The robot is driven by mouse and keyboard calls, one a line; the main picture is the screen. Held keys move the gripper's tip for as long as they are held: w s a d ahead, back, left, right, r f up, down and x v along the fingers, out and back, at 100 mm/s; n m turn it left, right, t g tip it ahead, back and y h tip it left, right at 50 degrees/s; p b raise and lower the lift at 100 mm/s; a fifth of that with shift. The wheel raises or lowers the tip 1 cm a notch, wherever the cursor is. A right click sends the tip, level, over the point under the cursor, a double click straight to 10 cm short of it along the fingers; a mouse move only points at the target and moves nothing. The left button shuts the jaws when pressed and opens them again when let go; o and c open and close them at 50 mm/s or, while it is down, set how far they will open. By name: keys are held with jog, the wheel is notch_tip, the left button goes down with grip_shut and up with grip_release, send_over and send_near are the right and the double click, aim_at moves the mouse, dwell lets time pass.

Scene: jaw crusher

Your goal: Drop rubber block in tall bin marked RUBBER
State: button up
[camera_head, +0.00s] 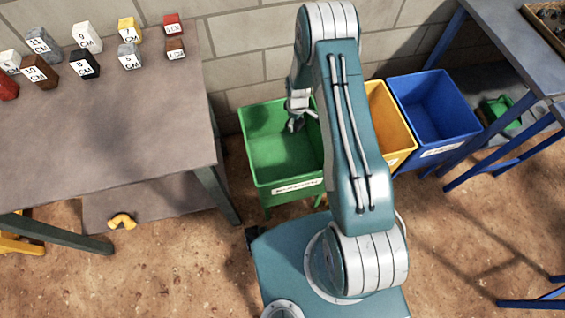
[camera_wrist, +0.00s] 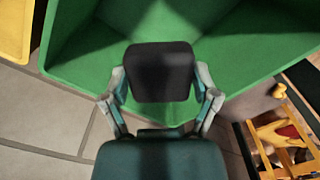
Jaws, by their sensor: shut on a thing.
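My gripper (camera_head: 298,108) hangs over the green bin (camera_head: 270,183) and is shut on a dark block. In the wrist view the black rubber block (camera_wrist: 160,72) sits between the two fingers, with the green bin's inner walls (camera_wrist: 85,60) behind it. In the head view the block is small and mostly hidden by the fingers. The green bin stands on legs, and the part of its inside that shows looks empty. Its front label is too small to read. My arm hides the bin's right side.
A yellow bin (camera_head: 391,125) and a blue bin (camera_head: 434,106) stand to the right, partly behind my arm. A table (camera_head: 110,130) with several numbered blocks is at the left. A blue-legged bench (camera_head: 520,45) is at the far right. A block wall is behind.

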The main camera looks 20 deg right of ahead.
jog(key=s+a+f+n, duration=0.1)
jog(key=s+f+n, duration=0.2)
jog(key=f, duration=0.5)
jog(key=s+a+f+n, duration=0.1)
jog(key=s+f+n, duration=0.2)
jog(key=f, duration=0.6)
jog(key=s+a+f+n, duration=0.1)
jog(key=s+f+n, duration=0.2)
jog(key=f, duration=0.6)
jog(key=shift+a, duration=0.1)
jog(key=shift+f, duration=2.3)
jog(key=o, duration=1)
jog(key=shift+f, duration=0.1)
jog(key=shift+o, duration=0.2)
